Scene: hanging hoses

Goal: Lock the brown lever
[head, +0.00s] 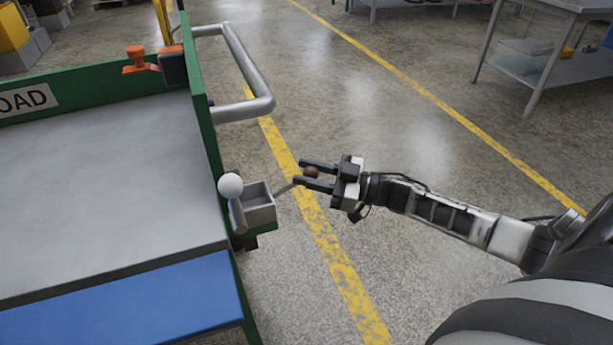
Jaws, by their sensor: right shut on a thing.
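The brown lever's round knob (310,172) sits between the fingers of my right gripper (301,173), which is shut on it. The lever's thin grey rod (285,188) runs from the knob down and left to a grey box-like bracket (260,207) on the side of the green cart. A second lever with a white ball knob (230,186) stands at the left of the bracket. The joint of the brown lever at the bracket is too small to make out. My left gripper is not in view.
The green-framed cart (212,150) with a grey top fills the left side, with a metal handle rail (262,80) and an orange part (138,60) on its far edge. A blue panel (130,305) is in front. The floor right of the cart is clear around my right arm.

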